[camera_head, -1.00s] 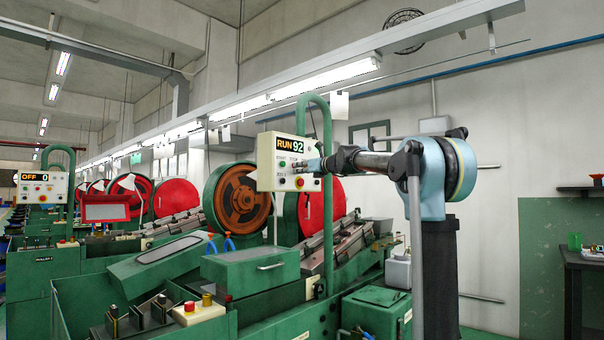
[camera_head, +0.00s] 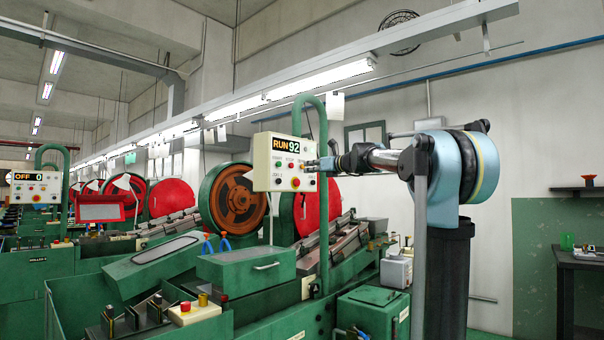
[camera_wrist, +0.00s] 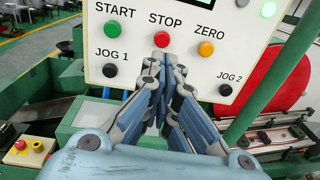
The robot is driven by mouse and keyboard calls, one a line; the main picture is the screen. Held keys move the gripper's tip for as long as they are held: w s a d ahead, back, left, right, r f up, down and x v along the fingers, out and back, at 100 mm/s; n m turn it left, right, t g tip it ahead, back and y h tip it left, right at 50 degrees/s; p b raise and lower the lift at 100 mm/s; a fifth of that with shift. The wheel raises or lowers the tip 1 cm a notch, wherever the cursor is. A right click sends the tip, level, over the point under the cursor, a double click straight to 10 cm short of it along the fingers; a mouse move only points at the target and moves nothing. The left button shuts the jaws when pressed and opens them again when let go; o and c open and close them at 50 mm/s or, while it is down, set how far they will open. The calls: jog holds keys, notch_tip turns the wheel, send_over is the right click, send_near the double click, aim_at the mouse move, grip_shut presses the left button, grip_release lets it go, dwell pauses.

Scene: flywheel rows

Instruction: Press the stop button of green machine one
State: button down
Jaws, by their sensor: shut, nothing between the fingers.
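The white control panel (camera_head: 262,175) hangs from a green curved post and its display (camera_head: 289,142) reads RUN 92. In the wrist view, the panel (camera_wrist: 135,72) has a green START button (camera_wrist: 117,42), an orange ZERO button (camera_wrist: 206,49) and two black JOG buttons. The red STOP button (camera_wrist: 161,39) sits under its label, just beyond my fingertips. My gripper (camera_wrist: 165,62) is shut and empty, pointing at the panel just below STOP; contact cannot be told. In the head view, my gripper (camera_head: 308,165) is at the panel's right side.
A second panel (camera_head: 38,187) at far left reads OFF 0. Green machine bodies (camera_head: 255,265) and an orange-brown flywheel (camera_head: 237,200) stand below and left of the panel. The green post (camera_head: 323,210) rises close by my gripper. Red guards stand behind.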

jog(key=shift+v, duration=2.6)
jog(key=s+d+f+n+g+h, duration=0.1)
jog(key=s+f+n+g+h, duration=0.1)
jog(key=s+f+n, duration=0.55)
jog(key=s+d+f+n+g+h, duration=0.1)
jog(key=s+d+f+n+g, duration=0.15)
jog(key=s+f, duration=0.85)
jog(key=s+f+n+g+h, duration=0.15)
jog(key=s+f+n, duration=0.35)
jog(key=f, duration=0.9)
jog(key=s+d+f+n+g+h, duration=0.1)
jog(key=s+d+f+n+h, duration=0.2)
jog(key=s+d+f, duration=0.2)
jog(key=s+d+f+n+g+h, duration=0.1)
jog(key=s+d+f+n+h, duration=0.2)
jog(key=s+f, duration=0.6)
jog(key=s+d+f+n+g+h, duration=0.1)
jog(key=s+d+f+n+h, duration=0.2)
jog(key=f, duration=1.2)
jog(key=s+d+n, duration=0.2)
jog(key=s+d, duration=0.2)
jog(key=d, duration=0.1)
jog(key=shift+s+f, duration=0.2)
jog(key=shift+s, duration=0.1)
jog(key=shift+d, duration=0.1)
